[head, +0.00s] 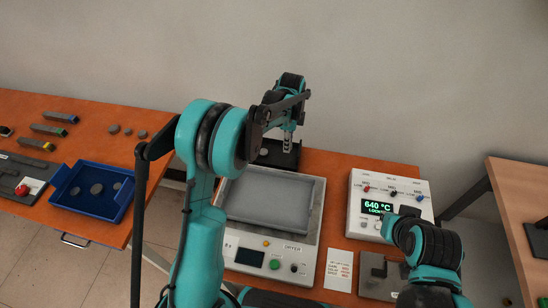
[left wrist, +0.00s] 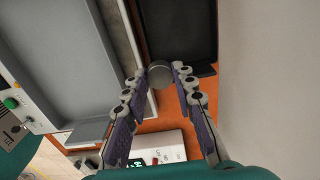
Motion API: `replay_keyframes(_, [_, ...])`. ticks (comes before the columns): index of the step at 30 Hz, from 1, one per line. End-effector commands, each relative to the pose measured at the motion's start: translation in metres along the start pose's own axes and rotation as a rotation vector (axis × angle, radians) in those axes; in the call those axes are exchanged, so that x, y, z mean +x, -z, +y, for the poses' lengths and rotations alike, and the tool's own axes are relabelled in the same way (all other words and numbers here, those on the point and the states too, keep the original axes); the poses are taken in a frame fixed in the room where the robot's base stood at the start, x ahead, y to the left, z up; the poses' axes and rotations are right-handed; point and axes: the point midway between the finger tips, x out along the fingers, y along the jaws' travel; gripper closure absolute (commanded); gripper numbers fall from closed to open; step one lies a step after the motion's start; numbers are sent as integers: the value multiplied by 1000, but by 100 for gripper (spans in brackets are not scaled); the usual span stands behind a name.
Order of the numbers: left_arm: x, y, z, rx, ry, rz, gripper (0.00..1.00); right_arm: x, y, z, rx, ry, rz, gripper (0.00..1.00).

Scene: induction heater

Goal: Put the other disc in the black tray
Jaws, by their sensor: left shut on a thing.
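My left gripper (head: 288,146) is over the black tray (head: 270,158), behind the dryer. In the left wrist view, the fingertips of this gripper (left wrist: 160,73) are closed on a grey disc (left wrist: 159,76), one on each side. The black tray (left wrist: 180,28) shows there just beyond the disc. I cannot tell how high the disc is above the tray. My arm and gripper hide part of the tray in the head view, and its contents are unclear. My right arm is at the lower right; its fingers are not clear.
The dryer (head: 302,245) with its grey basin stands in front of the black tray. A white heater control box (head: 420,190) reading 640 °C is to the right. A blue tray (head: 70,205) with several grey discs sits on the left table. A blank wall is behind.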

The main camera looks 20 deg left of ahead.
Motion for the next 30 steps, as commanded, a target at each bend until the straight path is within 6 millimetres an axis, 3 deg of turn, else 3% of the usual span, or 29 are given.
replay_keyframes(3, [11, -8, -26, 0, 0, 0, 100, 1, 0, 0, 0, 0, 0, 100])
replay_keyframes(8, [20, -14, -41, 0, 0, 0, 100, 2, -1, 0, 0, 0, 0, 100])
replay_keyframes(27, [113, -14, -42, 1, 0, 0, 100, 27, -19, 0, 0, 0, 0, 100])
replay_keyframes(30, [119, -14, -42, 1, 0, 0, 100, 28, -20, 0, 0, 0, 0, 100])
